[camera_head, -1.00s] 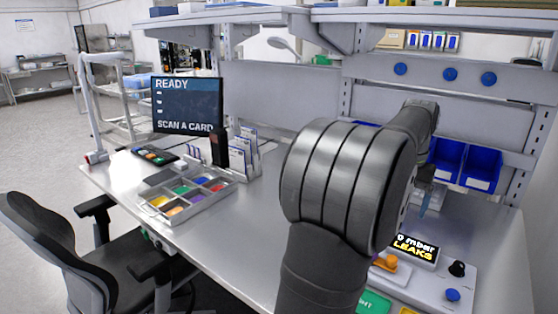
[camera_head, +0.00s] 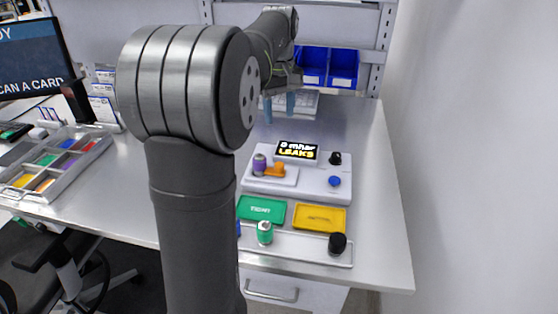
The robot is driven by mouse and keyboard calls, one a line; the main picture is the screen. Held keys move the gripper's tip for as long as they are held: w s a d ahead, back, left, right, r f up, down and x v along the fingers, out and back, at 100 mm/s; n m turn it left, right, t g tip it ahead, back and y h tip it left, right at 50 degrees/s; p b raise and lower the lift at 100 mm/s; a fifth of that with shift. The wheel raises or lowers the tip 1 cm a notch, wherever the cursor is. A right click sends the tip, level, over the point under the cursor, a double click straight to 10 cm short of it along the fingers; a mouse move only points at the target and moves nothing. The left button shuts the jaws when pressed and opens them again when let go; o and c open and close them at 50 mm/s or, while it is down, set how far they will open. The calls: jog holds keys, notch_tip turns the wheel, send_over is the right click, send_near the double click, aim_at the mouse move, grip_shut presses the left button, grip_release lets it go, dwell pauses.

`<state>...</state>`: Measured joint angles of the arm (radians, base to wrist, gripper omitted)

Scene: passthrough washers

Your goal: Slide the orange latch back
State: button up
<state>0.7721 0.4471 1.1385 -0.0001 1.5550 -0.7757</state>
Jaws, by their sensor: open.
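The orange latch (camera_head: 275,169) sits on the light grey test unit (camera_head: 313,182), just right of a purple-and-grey cylindrical part (camera_head: 259,165) standing upright. Whether the latch touches that part I cannot tell. My gripper (camera_head: 280,107) hangs behind the test unit, in the air near the back of the bench. Its two bluish fingers point down, are apart and hold nothing. It is clear of the latch. My arm's large grey link covers the area left of the unit.
A display (camera_head: 296,151) reading "LEAKS", a black knob (camera_head: 335,158) and a blue button (camera_head: 334,181) are on the unit. In front lie a green tray (camera_head: 262,209) and a yellow tray (camera_head: 319,218). A rail (camera_head: 300,250) holds a green part and a black part. Blue bins (camera_head: 343,68) stand behind.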

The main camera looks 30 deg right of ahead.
aim_at(279, 164)
notch_tip(279, 164, down, 17)
jog(key=shift+r, duration=0.2)
dwell(0.3)
